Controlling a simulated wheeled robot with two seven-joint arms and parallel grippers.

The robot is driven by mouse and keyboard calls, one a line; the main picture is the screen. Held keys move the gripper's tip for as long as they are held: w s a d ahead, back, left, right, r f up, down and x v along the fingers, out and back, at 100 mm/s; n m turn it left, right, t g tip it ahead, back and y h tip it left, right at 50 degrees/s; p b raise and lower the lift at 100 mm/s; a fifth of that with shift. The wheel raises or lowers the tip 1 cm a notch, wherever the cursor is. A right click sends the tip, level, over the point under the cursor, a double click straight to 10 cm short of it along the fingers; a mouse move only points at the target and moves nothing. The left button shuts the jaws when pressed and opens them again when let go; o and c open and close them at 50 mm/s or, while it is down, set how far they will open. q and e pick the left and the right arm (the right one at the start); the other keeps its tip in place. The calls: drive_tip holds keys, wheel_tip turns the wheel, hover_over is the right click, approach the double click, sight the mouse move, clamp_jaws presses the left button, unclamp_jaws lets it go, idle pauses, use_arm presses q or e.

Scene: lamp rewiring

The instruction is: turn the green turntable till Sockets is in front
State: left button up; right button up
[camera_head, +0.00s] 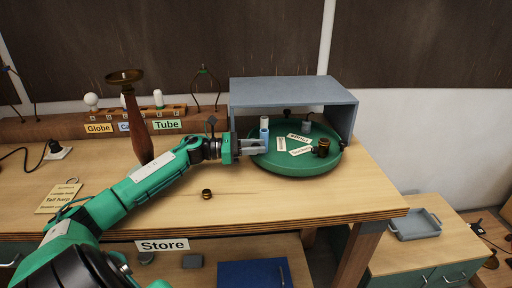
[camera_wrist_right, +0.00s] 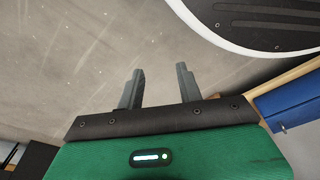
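The green turntable (camera_head: 295,165) sits on the workbench, its rear part under a grey-blue cover open at the front. It carries several small white cards (camera_head: 300,151), turned at different angles and too small to read surely. A dark brass socket-like part (camera_head: 322,148) stands at its right front. A white and blue cylinder (camera_head: 264,126) stands at its left. My left gripper (camera_head: 262,146) reaches the turntable's left edge, beside the cylinder; contact and finger gap are unclear. My right gripper (camera_wrist_right: 160,88) is open and empty, over grey floor in the right wrist view.
The cover (camera_head: 290,90) limits room above the turntable. A lamp with a brown wooden stem (camera_head: 138,125) stands behind my left arm. A bulb rack with Globe and Tube (camera_head: 167,125) labels is at the back. A small brass part (camera_head: 207,193) lies on the bench front. The bench's front right is clear.

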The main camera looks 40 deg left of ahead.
use_arm(q)
drive_tip(key=shift+r, duration=0.1)
